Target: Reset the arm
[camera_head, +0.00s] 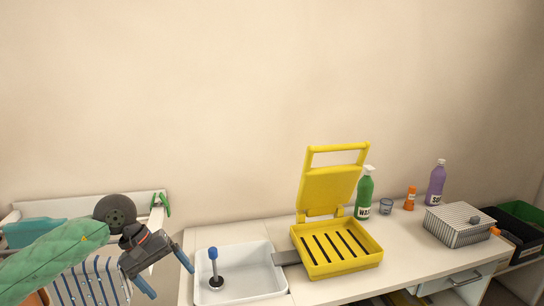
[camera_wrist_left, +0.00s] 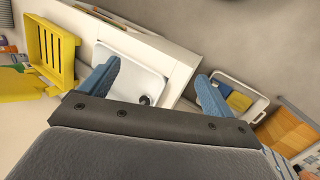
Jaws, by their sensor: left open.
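My left gripper (camera_head: 171,282) comes in from the left in the head view, left of the white counter (camera_head: 225,236). Its two blue fingers are spread apart and point down to the right. In the left wrist view the open fingers (camera_wrist_left: 158,75) have nothing between them; the counter's edge and the white basin (camera_wrist_left: 130,68) show beyond. The basin (camera_head: 262,277) is right of the gripper in the head view, apart from it. A blue-topped, dark-based upright piece (camera_head: 213,262) stands in it. My right gripper is in neither view.
A yellow slotted box (camera_head: 372,262) with its lid raised stands mid-counter. A green bottle (camera_head: 365,190), glass (camera_head: 386,206), orange bottle (camera_head: 409,199) and purple bottle (camera_head: 437,184) stand behind. A striped box (camera_head: 458,232) is at right.

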